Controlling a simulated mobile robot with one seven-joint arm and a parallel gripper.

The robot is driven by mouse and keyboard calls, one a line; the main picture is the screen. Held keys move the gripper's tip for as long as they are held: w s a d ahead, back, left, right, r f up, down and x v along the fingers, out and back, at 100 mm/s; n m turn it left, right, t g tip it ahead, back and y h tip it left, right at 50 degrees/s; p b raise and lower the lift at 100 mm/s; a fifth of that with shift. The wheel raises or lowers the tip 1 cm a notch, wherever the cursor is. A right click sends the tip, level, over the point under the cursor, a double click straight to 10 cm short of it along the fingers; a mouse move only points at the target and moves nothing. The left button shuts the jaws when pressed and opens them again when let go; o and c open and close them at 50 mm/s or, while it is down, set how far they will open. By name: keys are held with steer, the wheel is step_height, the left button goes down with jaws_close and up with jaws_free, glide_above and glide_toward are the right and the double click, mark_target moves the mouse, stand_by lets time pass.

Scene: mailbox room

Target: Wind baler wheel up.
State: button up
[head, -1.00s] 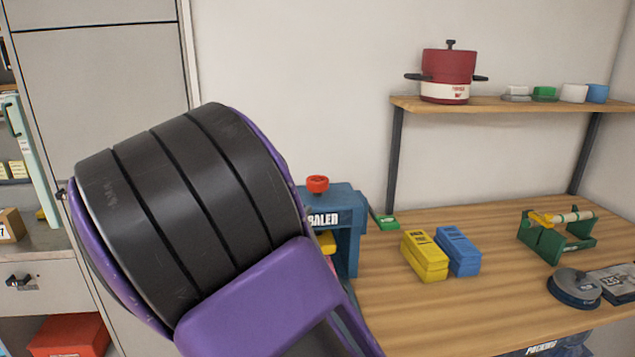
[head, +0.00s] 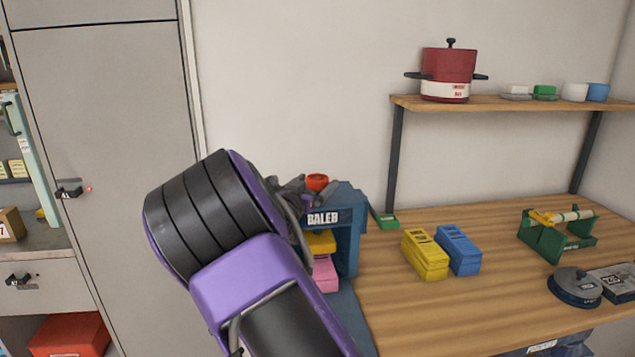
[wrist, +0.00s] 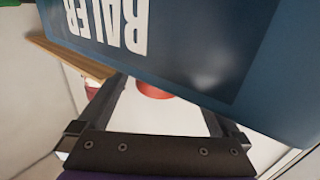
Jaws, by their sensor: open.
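The blue baler (head: 347,230) stands at the left end of the wooden table, with yellow and pink blocks inside its frame. Its red wheel (head: 317,182) sits on top. My gripper (head: 310,187) is open at the baler's top, with its fingers around or very near the wheel. In the wrist view, the baler's lettered face (wrist: 200,45) fills the upper part. The red wheel (wrist: 152,90) shows between the two spread fingers, partly hidden by the baler. I cannot tell whether the fingers touch it.
A yellow block (head: 425,254) and a blue block (head: 458,250) stand right of the baler. A green holder (head: 557,243) and a dark round object (head: 575,287) lie farther right. A shelf (head: 520,105) with a red pot (head: 447,72) hangs above.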

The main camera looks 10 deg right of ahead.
steer(key=shift+w+d, duration=0.4)
steer(key=shift+w, duration=0.2)
steer(key=shift+f, duration=0.1)
steer(key=c, duration=1.3)
